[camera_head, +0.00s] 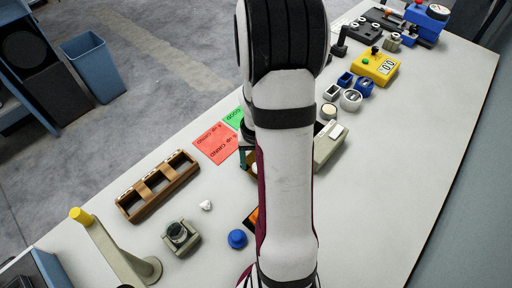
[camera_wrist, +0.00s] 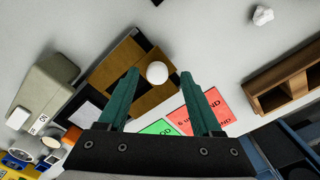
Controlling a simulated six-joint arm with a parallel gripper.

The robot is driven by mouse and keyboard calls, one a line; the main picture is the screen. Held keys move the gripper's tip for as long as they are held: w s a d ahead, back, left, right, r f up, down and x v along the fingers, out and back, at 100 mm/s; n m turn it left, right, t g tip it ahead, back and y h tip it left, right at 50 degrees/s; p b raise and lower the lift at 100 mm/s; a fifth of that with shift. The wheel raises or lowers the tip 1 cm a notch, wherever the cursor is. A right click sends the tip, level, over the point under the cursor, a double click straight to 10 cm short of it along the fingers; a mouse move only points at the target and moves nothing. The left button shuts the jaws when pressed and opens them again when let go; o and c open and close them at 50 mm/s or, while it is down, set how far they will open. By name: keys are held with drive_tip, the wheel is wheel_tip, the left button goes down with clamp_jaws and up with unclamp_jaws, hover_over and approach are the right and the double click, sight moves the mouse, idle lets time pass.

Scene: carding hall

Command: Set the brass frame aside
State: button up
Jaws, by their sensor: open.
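A flat brass-brown piece with dark strips, which looks like the brass frame (camera_wrist: 118,62), lies on the table just beyond my fingertips in the wrist view. In the head view only a small brown edge of it (camera_head: 252,171) shows beside my arm, which hides the rest. A round white knob or ball (camera_wrist: 157,73) shows over it, between the fingertips; I cannot tell whether it is attached. My gripper (camera_wrist: 160,74) is open, with its two teal fingers apart on either side of the white round thing. Nothing is held.
Red and green cards (camera_head: 217,143) lie left of my arm. A brown three-compartment tray (camera_head: 157,186), a grey-green device (camera_head: 181,237) and a blue knob (camera_head: 237,239) stand nearer. A beige box (camera_head: 329,146) is close on the right. The table's right side is clear.

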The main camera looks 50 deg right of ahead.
wheel_tip(320, 180, up, 14)
drive_tip(key=shift+r, duration=0.25)
drive_tip(key=s+a+r+n, duration=0.1)
drive_tip(key=a+r, duration=0.1)
drive_tip(key=a, duration=1)
drive_tip(key=s+a+n+y, duration=0.1)
drive_tip(key=s+a+n, duration=0.1)
drive_tip(key=s+a, duration=0.8)
drive_tip(key=shift+a+f+y, duration=0.4)
drive_tip(key=shift+a+f, duration=0.05)
drive_tip(key=shift+a, duration=0.8)
